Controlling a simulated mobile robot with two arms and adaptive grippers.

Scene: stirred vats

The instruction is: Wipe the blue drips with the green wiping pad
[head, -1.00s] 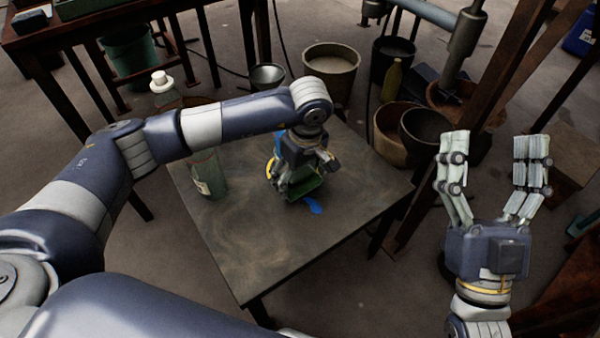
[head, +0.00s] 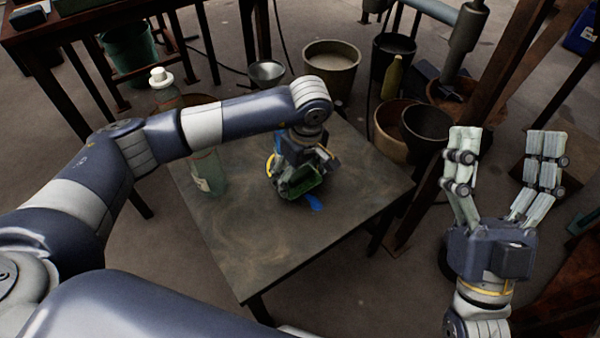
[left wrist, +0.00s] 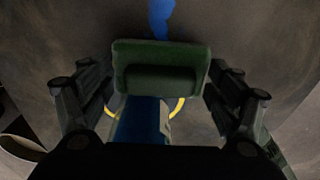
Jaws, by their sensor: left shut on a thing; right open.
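The green wiping pad (head: 304,184) is held in my left gripper (head: 298,180) over the table, near its middle. In the left wrist view the pad (left wrist: 160,56) sits between the two fingers, which are shut on it. A blue drip (head: 314,203) lies on the table just in front of the pad; it also shows in the left wrist view (left wrist: 161,16) beyond the pad's edge. Whether the pad touches the table I cannot tell. My right gripper (head: 508,145) is open and empty, right of the table.
The dark table (head: 255,245) has free room at its front. A pale green bottle (head: 208,172) stands at its left, partly behind my left arm. A blue thing (left wrist: 140,121) with yellow beside it is mostly hidden by my gripper. Pots and a bucket (head: 331,65) stand behind.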

